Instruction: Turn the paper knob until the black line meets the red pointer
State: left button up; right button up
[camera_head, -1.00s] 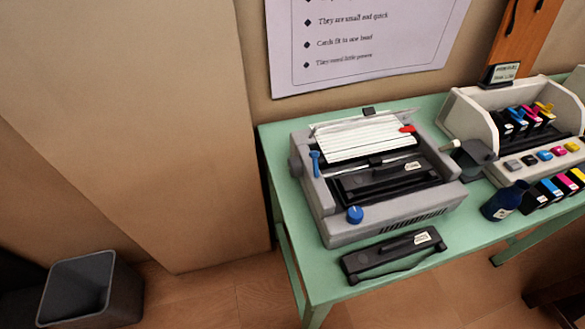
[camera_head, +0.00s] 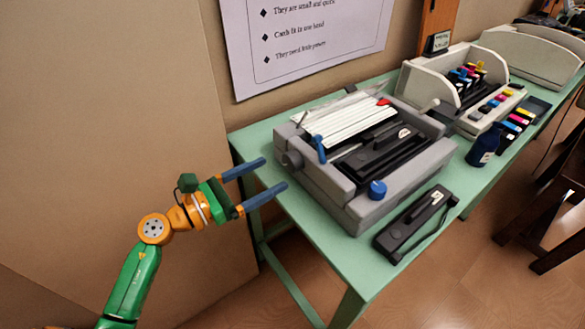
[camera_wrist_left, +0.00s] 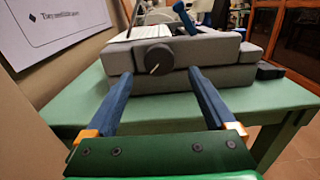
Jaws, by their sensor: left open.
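The grey printer (camera_head: 375,205) stands on the green table, with white lined paper (camera_head: 345,125) in its top. The dark round paper knob (camera_head: 292,159) is on its left side. A red pointer (camera_head: 383,102) shows at the paper's right edge. I cannot make out the black line clearly. My left gripper (camera_head: 275,173) is open and empty, its blue fingers pointing at the printer's left side. In the wrist view the fingertips (camera_wrist_left: 158,74) are apart, short of the knob. My right gripper is out of view.
A blue lever (camera_head: 319,148) and a blue front dial (camera_head: 377,188) are on the printer. A dark blue bottle (camera_head: 483,146) and ink racks stand to the right. The green table (camera_head: 300,235) is bare at its left end.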

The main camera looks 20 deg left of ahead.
aim_at(289, 165)
pick_arm(q)
jog(key=x, duration=0.5)
jog(key=shift+w+p, duration=0.1)
jog(key=shift+p, duration=0.3)
jog(key=c, duration=1.4)
jog(key=shift+n, duration=0.4)
jog(key=shift+r+n+p, duration=0.1)
jog(key=shift+n+p, duration=0.65)
jog(key=shift+n, duration=0.25)
jog(key=n+p, duration=0.2)
jog(key=n, duration=0.2)
jog(key=shift+d+n, duration=0.1)
jog(key=shift+n, duration=0.2)
jog(key=n+p, duration=0.2)
jog(key=n, duration=0.2)
jog(key=shift+n+p, duration=0.65)
jog(key=shift+n, duration=1.45)
